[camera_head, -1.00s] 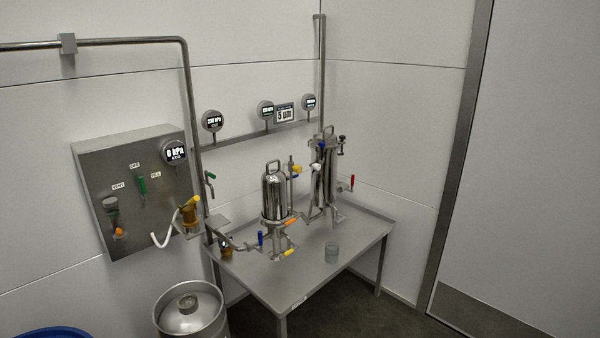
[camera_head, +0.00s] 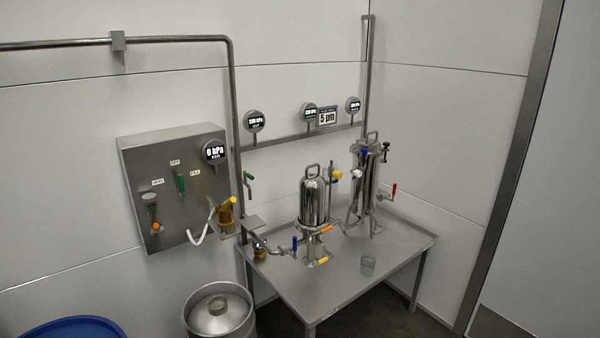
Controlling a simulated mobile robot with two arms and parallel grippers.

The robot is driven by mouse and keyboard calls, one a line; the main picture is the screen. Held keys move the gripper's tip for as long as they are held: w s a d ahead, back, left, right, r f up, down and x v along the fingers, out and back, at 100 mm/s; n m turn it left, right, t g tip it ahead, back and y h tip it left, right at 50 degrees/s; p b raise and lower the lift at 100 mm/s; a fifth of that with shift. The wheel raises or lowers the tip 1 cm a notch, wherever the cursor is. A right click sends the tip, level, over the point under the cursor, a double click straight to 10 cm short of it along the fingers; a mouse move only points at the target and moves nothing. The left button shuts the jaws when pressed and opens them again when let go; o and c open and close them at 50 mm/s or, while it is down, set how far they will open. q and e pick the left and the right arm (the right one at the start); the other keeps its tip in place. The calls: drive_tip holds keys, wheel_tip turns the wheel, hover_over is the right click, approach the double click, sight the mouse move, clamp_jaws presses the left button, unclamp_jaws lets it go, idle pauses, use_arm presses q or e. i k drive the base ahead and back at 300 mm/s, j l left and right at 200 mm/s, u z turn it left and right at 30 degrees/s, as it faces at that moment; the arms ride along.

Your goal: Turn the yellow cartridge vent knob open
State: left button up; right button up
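A round yellow knob (camera_head: 337,174) sits high beside the right side of the shiny steel housing (camera_head: 314,200), on a thin upright pipe. A second steel housing (camera_head: 366,190) stands behind it to the right. A yellow lever (camera_head: 322,261) and an orange lever (camera_head: 325,229) show lower down on the front housing. The knob's open or shut setting is too small to tell. Neither of my grippers is in view.
A grey control box (camera_head: 175,185) hangs on the left wall. A steel keg (camera_head: 218,312) and a blue drum (camera_head: 65,328) stand in front. Floor right of the table looks clear.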

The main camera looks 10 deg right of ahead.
sight(338, 174)
drive_tip(key=i+l+u, duration=0.15)
drive_tip(key=l, duration=0.2)
drive_tip(key=i+l+u, duration=0.15)
drive_tip(key=l, duration=0.2)
drive_tip(key=i+l+u, duration=0.15)
drive_tip(key=l, duration=0.25)
drive_tip(key=i+l+u, duration=0.15)
drive_tip(key=l, duration=0.25)
drive_tip(key=i+l+u, duration=0.2)
drive_tip(key=l, duration=0.25)
drive_tip(key=k+j, duration=0.05)
